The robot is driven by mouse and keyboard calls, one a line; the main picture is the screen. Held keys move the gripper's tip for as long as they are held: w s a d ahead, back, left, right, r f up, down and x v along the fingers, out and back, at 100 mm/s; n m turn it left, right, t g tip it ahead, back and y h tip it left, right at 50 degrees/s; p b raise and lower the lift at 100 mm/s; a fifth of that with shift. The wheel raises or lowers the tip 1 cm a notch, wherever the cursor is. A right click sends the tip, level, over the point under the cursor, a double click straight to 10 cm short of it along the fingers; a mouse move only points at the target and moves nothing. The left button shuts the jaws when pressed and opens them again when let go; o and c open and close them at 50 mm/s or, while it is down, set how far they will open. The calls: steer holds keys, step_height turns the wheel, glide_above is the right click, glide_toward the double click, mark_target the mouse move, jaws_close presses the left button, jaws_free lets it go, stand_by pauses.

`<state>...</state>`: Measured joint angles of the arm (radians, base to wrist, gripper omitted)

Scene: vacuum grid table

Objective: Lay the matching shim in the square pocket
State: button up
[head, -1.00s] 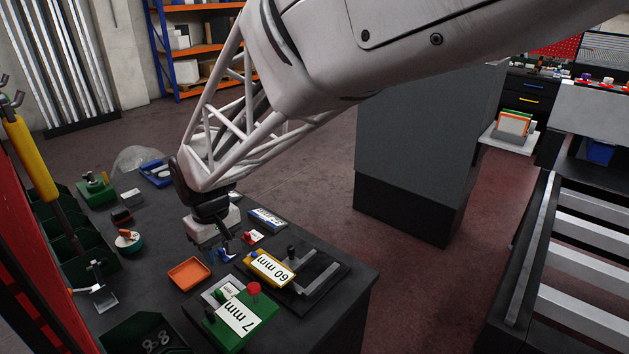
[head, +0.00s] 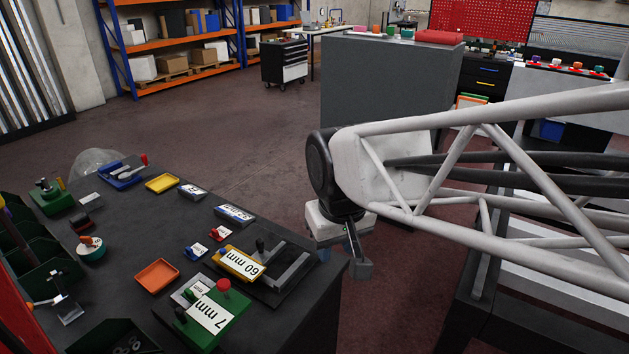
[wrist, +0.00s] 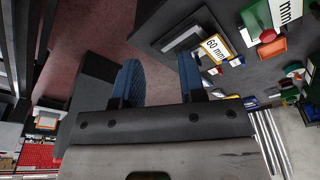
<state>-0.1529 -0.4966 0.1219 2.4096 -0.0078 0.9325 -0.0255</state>
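My gripper (head: 323,256) hangs off the right edge of the dark table in the head view. In the wrist view my gripper (wrist: 160,82) has two blue fingertips apart with nothing between them. On the table are a yellow block marked 60 mm (head: 240,264), on a dark plate with grey rails (head: 291,269), and a green block marked 7 mm (head: 211,314) with a red knob. Blue-edged labelled pieces (head: 235,214) lie farther back. I cannot tell which piece is the shim or where the square pocket is.
An orange tray (head: 157,275) and a yellow tray (head: 162,183) lie on the table. Small red (head: 219,233) and blue (head: 195,252) pieces lie between. Green bins (head: 30,245) line the left edge. A grey cabinet (head: 385,95) stands behind; floor is open between.

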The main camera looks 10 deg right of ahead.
steer(key=s+d+m, duration=0.2)
steer(key=s+d, duration=0.4)
steer(key=s, duration=0.1)
steer(key=shift+f+t, duration=0.2)
steer(key=shift+t, duration=0.1)
